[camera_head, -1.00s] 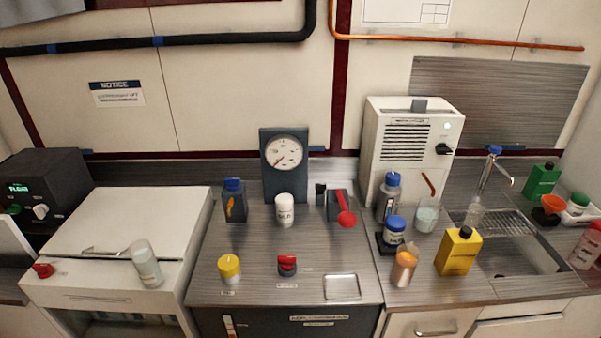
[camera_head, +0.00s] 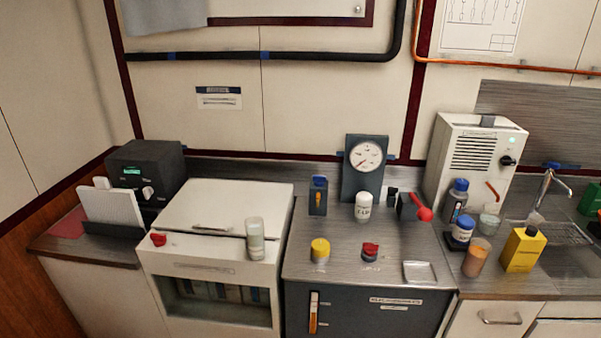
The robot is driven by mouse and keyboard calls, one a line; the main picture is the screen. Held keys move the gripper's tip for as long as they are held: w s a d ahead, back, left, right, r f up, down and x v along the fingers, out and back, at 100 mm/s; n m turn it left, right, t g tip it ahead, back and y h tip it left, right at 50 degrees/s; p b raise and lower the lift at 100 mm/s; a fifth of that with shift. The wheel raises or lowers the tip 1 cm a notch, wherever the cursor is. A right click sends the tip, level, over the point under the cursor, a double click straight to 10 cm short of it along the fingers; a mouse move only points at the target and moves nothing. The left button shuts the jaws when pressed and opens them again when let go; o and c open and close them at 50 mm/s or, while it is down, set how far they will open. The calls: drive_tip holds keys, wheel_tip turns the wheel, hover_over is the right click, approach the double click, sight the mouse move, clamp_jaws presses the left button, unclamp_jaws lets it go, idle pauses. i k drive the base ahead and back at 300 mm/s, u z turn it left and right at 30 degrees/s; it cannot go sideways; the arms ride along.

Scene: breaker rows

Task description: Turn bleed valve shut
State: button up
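The labels are too small to read, so I cannot tell which control is the bleed valve. On the middle counter a yellow round knob (camera_head: 320,250) and a red knob (camera_head: 370,252) stand near the front edge. Behind them is a dark block with a red lever (camera_head: 421,212), its round end pointing right and down. A dark block with an orange handle (camera_head: 317,196), roughly upright, stands to the left. A pressure gauge (camera_head: 366,156) on a dark panel stands at the back. My gripper is not in view.
A white bottle (camera_head: 363,206) stands in front of the gauge. A shallow metal tray (camera_head: 419,273) lies at the front right. A white cabinet (camera_head: 222,212) with a red knob (camera_head: 158,239) and a glass (camera_head: 255,238) is to the left. Bottles and a sink (camera_head: 570,262) are to the right.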

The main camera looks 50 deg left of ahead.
sight(318, 180)
drive_tip(key=u, duration=1.3)
